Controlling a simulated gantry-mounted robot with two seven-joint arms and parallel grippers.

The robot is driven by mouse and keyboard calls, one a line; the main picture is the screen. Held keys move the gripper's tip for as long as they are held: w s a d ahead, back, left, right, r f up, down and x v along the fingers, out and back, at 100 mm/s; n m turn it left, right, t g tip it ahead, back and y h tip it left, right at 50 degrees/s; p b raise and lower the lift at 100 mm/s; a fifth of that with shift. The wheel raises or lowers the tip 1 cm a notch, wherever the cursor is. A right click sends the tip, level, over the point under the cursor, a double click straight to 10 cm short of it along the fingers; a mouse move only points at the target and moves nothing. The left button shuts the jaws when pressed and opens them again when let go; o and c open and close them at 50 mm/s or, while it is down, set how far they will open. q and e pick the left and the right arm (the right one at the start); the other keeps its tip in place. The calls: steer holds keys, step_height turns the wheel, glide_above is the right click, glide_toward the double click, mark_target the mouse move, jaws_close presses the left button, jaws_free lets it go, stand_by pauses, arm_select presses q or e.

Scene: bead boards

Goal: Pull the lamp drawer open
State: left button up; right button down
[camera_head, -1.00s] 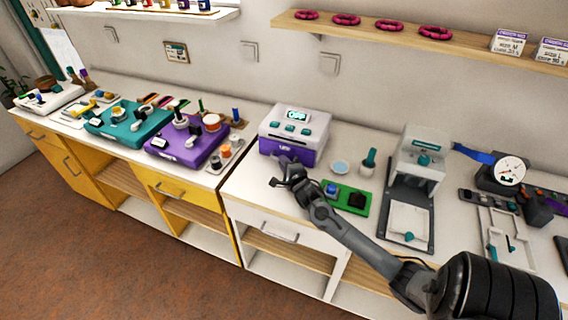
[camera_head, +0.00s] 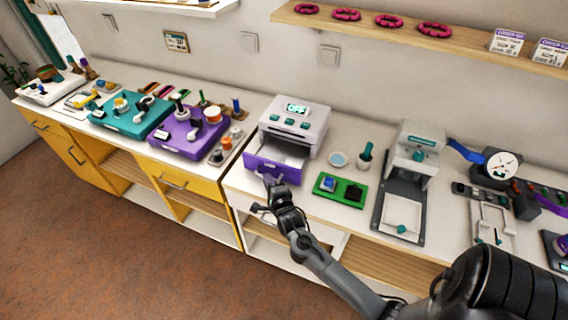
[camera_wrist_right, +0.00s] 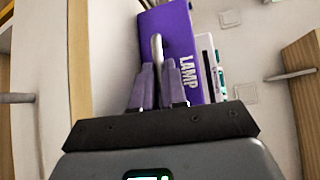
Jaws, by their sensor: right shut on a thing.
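The lamp machine (camera_head: 300,115) is a pale box with an "OFF" display and teal buttons. Its purple drawer front (camera_head: 271,168) stands out toward me, with the drawer's open inside showing behind it. In the right wrist view the purple front (camera_wrist_right: 180,35) reads "LAMP" and carries a pale handle (camera_wrist_right: 157,46). My right gripper (camera_head: 268,184) is at the drawer front, its fingers (camera_wrist_right: 158,75) shut on the handle. The fingers hide part of the handle. My left gripper is not in view.
A green tray (camera_head: 326,197) with a blue piece and a dark piece lies right of the machine. A press (camera_head: 412,150) stands further right. Purple (camera_head: 187,143) and teal (camera_head: 122,122) cases sit to the left. The counter's front edge is close below the drawer.

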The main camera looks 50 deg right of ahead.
steer(key=shift+s+a+f, duration=0.1)
steer(key=shift+s+a, duration=0.1)
steer(key=shift+a, duration=0.5)
steer(key=shift+d, duration=0.1)
steer(key=c, duration=1.2)
jaws_free()
steer(key=shift+o, duration=0.2)
steer(key=shift+s, duration=0.2)
steer(key=p+v, duration=0.1)
steer(key=v, duration=0.9)
steer(key=shift+s, duration=0.15)
